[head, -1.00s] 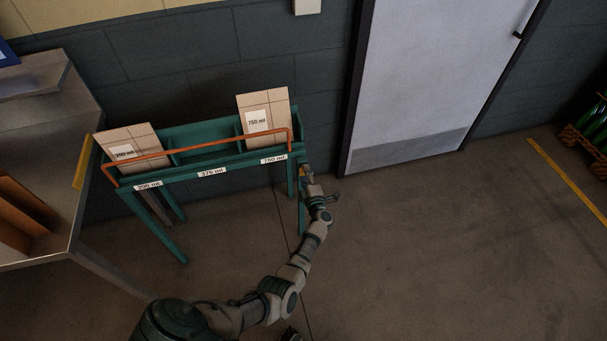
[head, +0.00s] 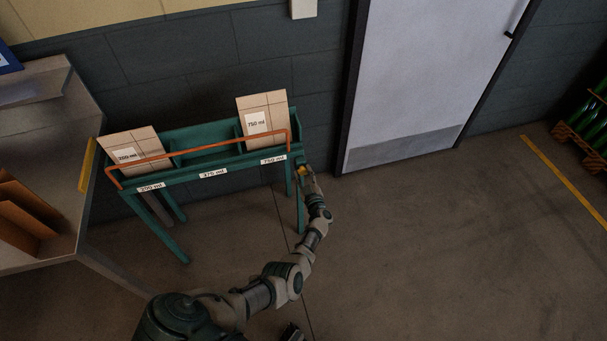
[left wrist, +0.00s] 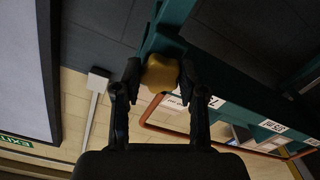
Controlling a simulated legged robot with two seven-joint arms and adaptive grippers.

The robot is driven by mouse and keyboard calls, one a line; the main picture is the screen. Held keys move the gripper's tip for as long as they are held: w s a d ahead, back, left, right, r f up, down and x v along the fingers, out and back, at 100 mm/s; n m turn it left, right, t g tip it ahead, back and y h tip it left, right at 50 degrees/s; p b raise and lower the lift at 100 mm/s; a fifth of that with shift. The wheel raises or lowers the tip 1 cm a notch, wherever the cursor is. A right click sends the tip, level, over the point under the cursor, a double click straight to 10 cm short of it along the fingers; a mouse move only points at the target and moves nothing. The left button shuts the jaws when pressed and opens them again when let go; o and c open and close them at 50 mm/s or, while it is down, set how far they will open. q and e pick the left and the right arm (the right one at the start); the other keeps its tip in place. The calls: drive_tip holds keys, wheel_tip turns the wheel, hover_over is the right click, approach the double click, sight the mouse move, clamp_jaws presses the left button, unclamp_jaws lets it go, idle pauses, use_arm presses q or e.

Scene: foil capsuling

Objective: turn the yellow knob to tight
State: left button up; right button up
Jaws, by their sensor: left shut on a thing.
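The yellow knob (head: 301,170) sits at the right end of the green rack (head: 205,181), just below the 750 ml label. My left gripper (head: 306,173) is at it, its arm reaching up from the bottom of the head view. In the left wrist view the knob (left wrist: 160,73) fills the space between the two dark fingers of my left gripper (left wrist: 159,80), which is shut on it. No mark showing how tight the knob is can be read. A small dark piece at the bottom edge of the head view may be my right gripper; its jaws cannot be made out.
An orange rail (head: 211,158) runs along the rack's front, with cartons (head: 263,117) standing in its end bays. A metal table (head: 52,163) is at the left, a white door (head: 420,80) behind at the right. The floor right of the rack is clear.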

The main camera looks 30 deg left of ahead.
use_arm(q)
drive_tip(key=shift+d+f+m, duration=0.2)
drive_tip(key=shift+m, duration=0.5)
use_arm(e)
drive_tip(key=shift+s+d, duration=0.15)
drive_tip(key=shift+s, duration=0.35)
use_arm(q)
drive_tip(key=o, duration=1.1)
drive_tip(key=shift+f, duration=0.1)
drive_tip(key=shift+o, duration=0.2)
drive_tip(key=shift+w, duration=0.15)
use_arm(e)
drive_tip(key=shift+g, duration=0.3)
use_arm(q)
drive_tip(key=v, duration=0.7)
